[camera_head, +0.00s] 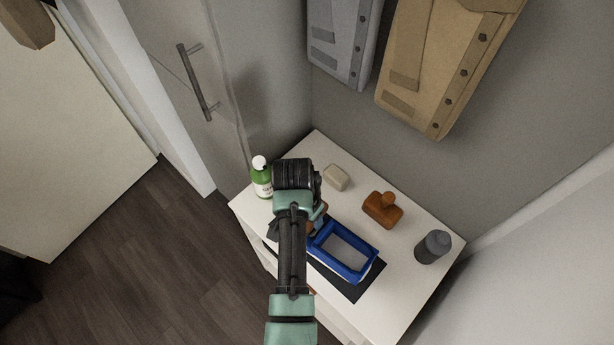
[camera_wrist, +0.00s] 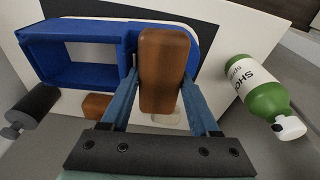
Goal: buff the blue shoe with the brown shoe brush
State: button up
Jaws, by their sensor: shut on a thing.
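The blue shoe (camera_head: 345,251) is a blocky, open-topped form with a pale sole, lying on a dark mat (camera_head: 362,288) on the white cabinet top. It also shows in the wrist view (camera_wrist: 85,33), at upper left. My gripper (camera_wrist: 160,85) is shut on the brown shoe brush (camera_wrist: 165,52), a wooden block held between its two blue fingers. The brush is over the closed end of the shoe; I cannot tell whether it touches. In the head view my arm hides most of the gripper and brush.
On the cabinet top (camera_head: 411,285) are a green-and-white bottle (camera_head: 262,178), a beige block (camera_head: 336,177), an orange-brown knobbed block (camera_head: 382,210) and a dark grey bottle (camera_head: 433,246). Grey (camera_head: 342,40) and tan (camera_head: 440,65) hanging items are on the wall behind.

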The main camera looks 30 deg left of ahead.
jog(key=shift+f+b, duration=0.4)
jog(key=shift+f, duration=0.2)
dwell(0.3)
jog(key=shift+w+a+b, duration=0.2)
jog(key=shift+a+b, duration=0.05)
jog(key=shift+a, duration=0.75)
jog(key=shift+w+a+b, duration=0.15)
jog(key=shift+a+b, duration=0.1)
jog(key=shift+a, duration=0.75)
jog(key=shift+s+d+r+p, duration=0.1)
jog(key=shift+d+r+p, duration=0.05)
jog(key=shift+d+p, duration=0.25)
jog(key=d, duration=0.1)
jog(key=d+p, duration=0.2)
jog(key=shift+s, duration=0.25)
jog(key=shift+d, duration=0.15)
